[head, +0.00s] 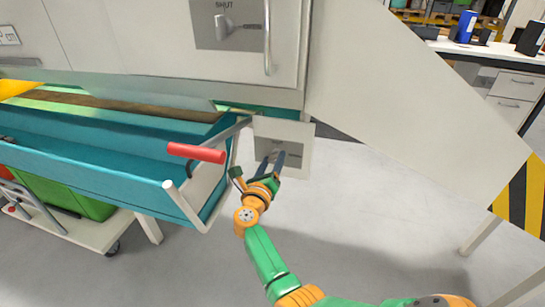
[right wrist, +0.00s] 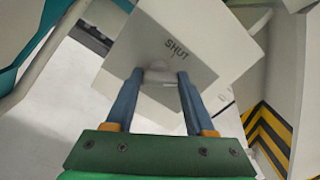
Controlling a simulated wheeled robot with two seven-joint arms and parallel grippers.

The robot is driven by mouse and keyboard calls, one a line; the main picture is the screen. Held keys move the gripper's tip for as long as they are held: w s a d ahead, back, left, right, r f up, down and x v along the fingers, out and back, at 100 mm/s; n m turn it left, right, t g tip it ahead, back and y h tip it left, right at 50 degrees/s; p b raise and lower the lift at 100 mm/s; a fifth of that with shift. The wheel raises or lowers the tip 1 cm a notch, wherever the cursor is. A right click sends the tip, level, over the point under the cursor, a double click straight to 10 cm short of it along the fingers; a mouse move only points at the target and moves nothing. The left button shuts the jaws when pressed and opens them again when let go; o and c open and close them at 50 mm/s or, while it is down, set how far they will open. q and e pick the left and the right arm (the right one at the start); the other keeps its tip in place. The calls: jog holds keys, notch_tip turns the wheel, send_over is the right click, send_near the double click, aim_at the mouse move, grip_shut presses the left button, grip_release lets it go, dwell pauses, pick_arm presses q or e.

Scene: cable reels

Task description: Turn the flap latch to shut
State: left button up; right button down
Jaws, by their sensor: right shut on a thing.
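The flap latch is a small grey knob (right wrist: 160,74) on a pale plate (right wrist: 205,35) marked SHUT, which is seen tilted in the right wrist view. In the head view the plate (head: 295,132) hangs below the cabinet's lower edge, with a grey label on it. My right gripper (head: 272,161) is in front of this plate. In the right wrist view its two blue fingers (right wrist: 158,82) are on either side of the knob and shut on it. The fingers hide part of the label in the head view. My left gripper is not in view.
A second latch (head: 228,26) with a SHUT label is on the cabinet door above, beside a vertical bar handle (head: 267,38). A teal trough (head: 100,150) with a red handle (head: 197,152) stands close left of my gripper. Open floor (head: 360,200) lies to the right.

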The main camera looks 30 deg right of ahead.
jog(key=n+p, duration=0.2)
jog(key=n, duration=0.2)
jog(key=shift+n, duration=0.3)
jog(key=n+p, duration=0.1)
jog(key=n, duration=0.1)
jog(key=shift+n, duration=0.3)
jog(key=n, duration=0.2)
jog(key=shift+n+p, duration=0.4)
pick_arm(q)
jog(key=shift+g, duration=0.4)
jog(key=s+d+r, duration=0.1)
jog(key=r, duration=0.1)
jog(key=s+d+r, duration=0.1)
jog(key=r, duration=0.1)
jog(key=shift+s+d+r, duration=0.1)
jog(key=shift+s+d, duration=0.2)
pick_arm(e)
jog(key=shift+n, duration=0.6)
jog(key=shift+f, duration=0.1)
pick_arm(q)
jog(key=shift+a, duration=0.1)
pick_arm(e)
jog(key=shift+c, duration=1.3)
grip_release()
jog(key=shift+d, duration=0.2)
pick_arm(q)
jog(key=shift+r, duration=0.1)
pick_arm(e)
jog(key=shift+a, duration=0.1)
